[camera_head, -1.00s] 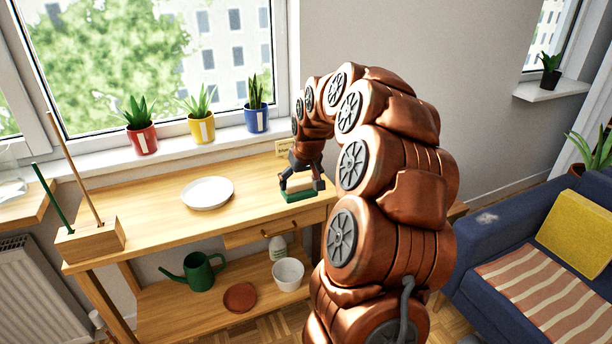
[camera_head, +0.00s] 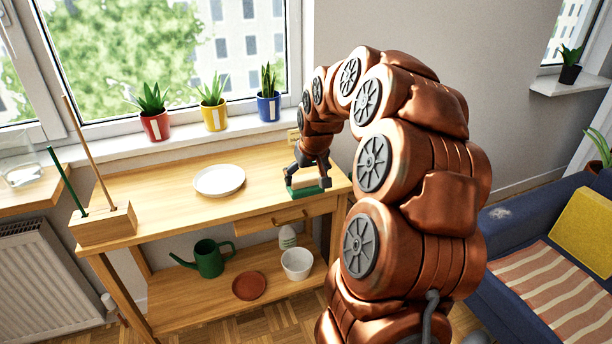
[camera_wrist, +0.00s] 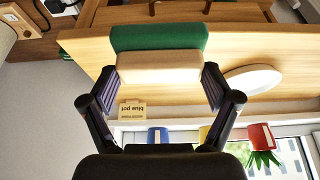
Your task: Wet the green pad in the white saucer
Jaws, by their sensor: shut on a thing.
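My gripper (camera_head: 307,183) is shut on a sponge with a green pad (camera_head: 308,191) and a cream body. In the wrist view the green pad (camera_wrist: 160,37) lies on the far side of the cream part (camera_wrist: 158,67), which sits between the two fingers (camera_wrist: 157,88). The sponge is at the right end of the wooden table; I cannot tell whether it touches the top. The white saucer (camera_head: 219,180) lies flat on the table to the left of the gripper. It also shows in the wrist view (camera_wrist: 252,80). Whether it holds water cannot be told.
A wooden block with two sticks (camera_head: 104,225) stands at the table's left end. Red (camera_head: 155,125), yellow (camera_head: 214,116) and blue (camera_head: 268,107) pots line the windowsill. A green watering can (camera_head: 208,258) and white pot (camera_head: 297,263) stand below. The tabletop between saucer and gripper is clear.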

